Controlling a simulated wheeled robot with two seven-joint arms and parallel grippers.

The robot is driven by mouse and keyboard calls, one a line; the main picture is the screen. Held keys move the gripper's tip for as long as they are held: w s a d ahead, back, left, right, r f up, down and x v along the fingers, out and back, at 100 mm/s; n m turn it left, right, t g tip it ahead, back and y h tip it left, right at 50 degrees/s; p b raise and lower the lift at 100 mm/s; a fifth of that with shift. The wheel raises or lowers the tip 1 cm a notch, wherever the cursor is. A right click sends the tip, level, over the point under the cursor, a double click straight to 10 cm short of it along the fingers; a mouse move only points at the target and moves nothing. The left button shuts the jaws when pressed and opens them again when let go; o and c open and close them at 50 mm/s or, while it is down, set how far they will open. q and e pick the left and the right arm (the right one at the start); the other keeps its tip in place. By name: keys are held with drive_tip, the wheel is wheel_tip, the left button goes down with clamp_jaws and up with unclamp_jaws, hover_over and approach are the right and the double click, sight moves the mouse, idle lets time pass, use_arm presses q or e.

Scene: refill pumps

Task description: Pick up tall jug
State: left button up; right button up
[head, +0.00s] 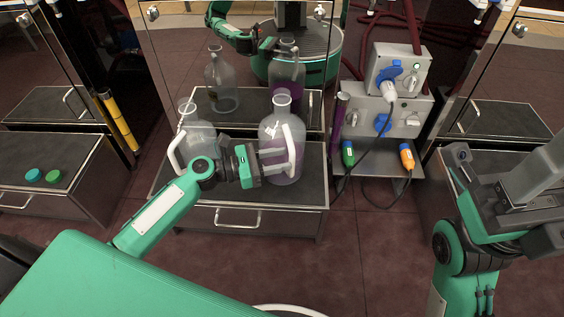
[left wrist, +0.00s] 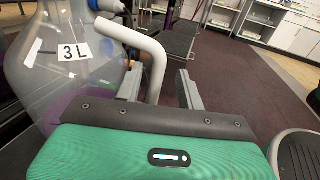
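The tall jug (head: 283,122) stands upright on the dark top of a low cabinet in the head view. It is clear, with purple liquid low inside and a white handle (head: 291,150). In the left wrist view the jug (left wrist: 60,75) carries a "3 L" label. My left gripper (head: 284,160) is at the handle in the head view. In the left wrist view its two fingers (left wrist: 158,88) are apart, with the handle (left wrist: 150,52) between them; whether they touch it is unclear. My right arm's end (head: 530,190) is at the right edge, its fingers not clearly shown.
A shorter clear jug (head: 197,130) with a white handle stands just left on the same cabinet top (head: 312,195). A mirror-like panel behind reflects both jugs. Grey socket boxes (head: 395,110) with cables stand to the right. Green caps (head: 53,176) lie on the left cabinet.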

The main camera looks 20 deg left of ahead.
sight(292, 156)
use_arm(q)
drive_tip(key=shift+b+x, duration=0.6)
drive_tip(key=shift+x, duration=1.35)
drive_tip(key=shift+a+f, duration=0.1)
clamp_jaws()
drive_tip(key=shift+w+r, duration=0.1)
drive_tip(key=shift+r, duration=0.1)
